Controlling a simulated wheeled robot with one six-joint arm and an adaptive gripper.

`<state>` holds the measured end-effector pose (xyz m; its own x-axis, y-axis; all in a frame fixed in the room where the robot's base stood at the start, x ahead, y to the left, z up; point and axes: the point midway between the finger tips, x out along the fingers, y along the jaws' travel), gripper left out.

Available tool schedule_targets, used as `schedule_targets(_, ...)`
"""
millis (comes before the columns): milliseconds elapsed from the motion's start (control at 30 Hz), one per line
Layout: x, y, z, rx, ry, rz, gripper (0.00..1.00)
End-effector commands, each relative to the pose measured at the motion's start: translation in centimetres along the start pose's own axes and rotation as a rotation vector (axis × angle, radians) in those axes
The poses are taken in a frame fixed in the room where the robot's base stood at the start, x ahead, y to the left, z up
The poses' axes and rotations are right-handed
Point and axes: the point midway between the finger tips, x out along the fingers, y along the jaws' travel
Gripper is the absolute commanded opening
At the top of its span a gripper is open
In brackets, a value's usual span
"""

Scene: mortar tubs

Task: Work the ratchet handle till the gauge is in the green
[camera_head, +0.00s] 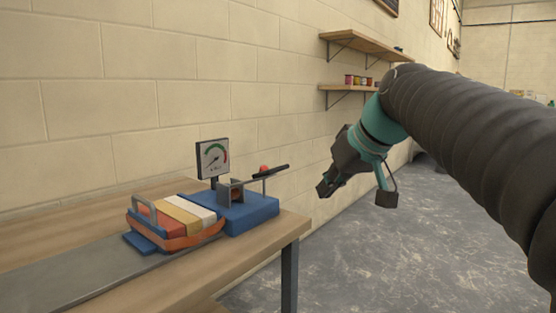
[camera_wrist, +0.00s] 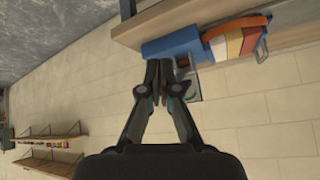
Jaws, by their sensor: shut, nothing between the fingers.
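The ratchet device has a blue base (camera_head: 248,213) and a grey bracket at the front right of the wooden bench. Its dark handle (camera_head: 272,171) sticks out to the right, tilted slightly up, with a red piece beside it. The gauge (camera_head: 213,158) stands behind on a post. Its white face has a green arc and a red arc; the thin needle seems to point down-left, outside the green, but is small. My gripper (camera_wrist: 158,72) is shut and empty. In the head view it hangs right of the handle, clear of it. In the wrist view its fingers partly cover the device.
A strapped bundle of coloured blocks (camera_head: 177,220) sits left of the device on the bench (camera_head: 190,287). Wall shelves (camera_head: 365,44) with small jars are behind my arm. The block wall runs close behind the bench. Open floor (camera_head: 350,265) lies to the right.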

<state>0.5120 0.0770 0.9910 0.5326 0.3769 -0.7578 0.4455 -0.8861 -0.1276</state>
Motion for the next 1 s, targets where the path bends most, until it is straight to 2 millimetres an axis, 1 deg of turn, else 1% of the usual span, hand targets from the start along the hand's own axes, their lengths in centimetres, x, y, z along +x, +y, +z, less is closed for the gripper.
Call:
schedule_targets(33, 0.0, 0.1, -2.5, -0.035, 0.020, -0.029, 0.00)
schedule_targets(100, -0.2, 0.0, -5.7, -0.093, 0.052, -0.070, 0.00)
schedule_targets(200, -0.5, -0.2, -9.5, -0.177, 0.096, -0.125, 0.00)
schedule_targets(300, -0.6, -0.4, -12.4, -0.255, 0.137, -0.171, 0.00)
schedule_targets(400, -0.7, -0.6, -14.4, -0.321, 0.170, -0.204, 0.00)
schedule_targets(500, -0.9, -0.8, -15.6, -0.366, 0.193, -0.225, 0.00)
schedule_targets(600, -0.9, -0.9, -16.1, -0.388, 0.205, -0.236, 0.00)
schedule_targets(1000, -0.9, -1.0, -16.3, -0.395, 0.208, -0.239, 0.00)
